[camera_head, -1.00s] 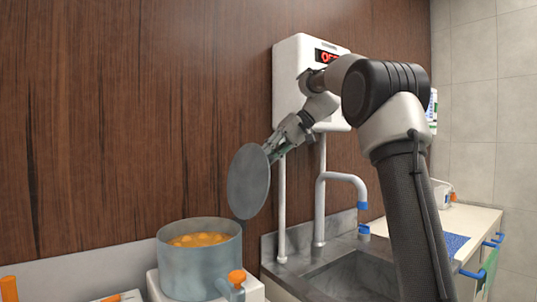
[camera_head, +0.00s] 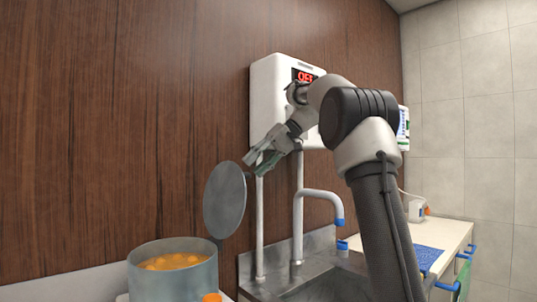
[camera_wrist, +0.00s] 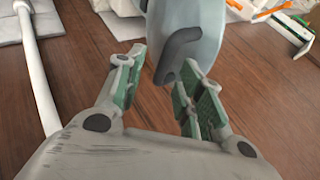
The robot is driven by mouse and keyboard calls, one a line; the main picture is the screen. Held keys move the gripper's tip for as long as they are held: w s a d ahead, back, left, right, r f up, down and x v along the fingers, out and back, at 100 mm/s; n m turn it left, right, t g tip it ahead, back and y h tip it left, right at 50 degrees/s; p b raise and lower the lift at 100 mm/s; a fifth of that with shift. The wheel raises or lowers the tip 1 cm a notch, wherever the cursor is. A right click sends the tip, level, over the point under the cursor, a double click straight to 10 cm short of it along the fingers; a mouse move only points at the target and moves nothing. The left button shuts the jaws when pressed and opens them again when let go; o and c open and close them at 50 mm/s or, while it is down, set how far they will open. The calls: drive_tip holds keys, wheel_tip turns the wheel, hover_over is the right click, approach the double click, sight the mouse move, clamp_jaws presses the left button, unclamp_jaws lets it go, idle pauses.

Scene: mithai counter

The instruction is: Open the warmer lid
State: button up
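The warmer is a grey pot (camera_head: 172,274) with orange contents, at the lower left of the head view. Its round grey lid (camera_head: 225,199) stands tilted up, nearly upright, at the right rear of the pot, and the pot's top is uncovered. My gripper (camera_head: 252,164) is just above and right of the lid, its fingers apart and empty. In the wrist view the lid (camera_wrist: 205,18) with its dark curved handle (camera_wrist: 180,52) is beyond the green-padded fingers (camera_wrist: 160,90). The handle is not between the pads.
A white wall-mounted heater (camera_head: 268,100) with a red display is behind my arm. A white faucet (camera_head: 318,194) with a blue tip stands over the sink (camera_head: 325,288) right of the pot. A white counter (camera_head: 450,236) with a blue mat lies farther right.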

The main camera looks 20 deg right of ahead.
drive_tip(key=v, duration=0.7)
drive_tip(key=shift+d+r, duration=0.1)
drive_tip(key=shift+d, duration=0.05)
